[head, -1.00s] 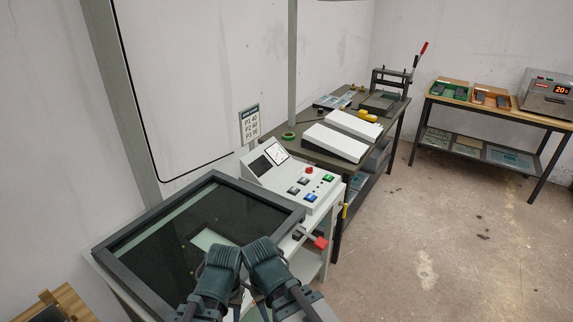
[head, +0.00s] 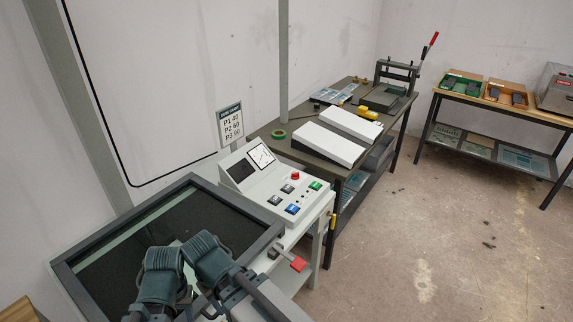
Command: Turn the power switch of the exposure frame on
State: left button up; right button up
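The exposure frame (head: 262,243) is a bed with a dark rim and dark glass at the lower left. Its white sloped control panel (head: 262,191) stands at the far right end of the bed. The panel carries a meter, a dark display, a red knob (head: 295,175), a green button or switch (head: 315,185), a blue one (head: 292,209) and dark ones (head: 274,200). I cannot tell which is the power switch or its state. My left gripper (head: 160,275) and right gripper (head: 211,262) are close together over the bed, apart from the panel. Their fingertips are hidden.
A red-ended handle (head: 298,263) sticks out at the frame's front right side. A dark table (head: 305,152) with white sloped units stands beyond the panel, and a wall sign (head: 231,126) hangs behind it. A wooden-topped bench (head: 470,96) is at the back right. The floor at right is clear.

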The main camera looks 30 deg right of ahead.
aim_at(295, 177)
jog(key=i+l+u, duration=0.1)
jog(key=l, duration=0.3)
jog(key=i+l, duration=0.15)
jog(key=l, duration=0.3)
jog(key=i+l+u, duration=0.15)
jog(key=l, duration=0.75)
jog(key=i+l+u, duration=0.15)
jog(key=l, duration=0.3)
jog(key=i+l, duration=0.1)
jog(key=l, duration=0.45)
jog(key=i+l, duration=0.1)
jog(key=l, duration=0.4)
jog(key=i+l, duration=0.1)
jog(key=l, duration=0.45)
jog(key=i+l, duration=0.1)
jog(key=l, duration=0.4)
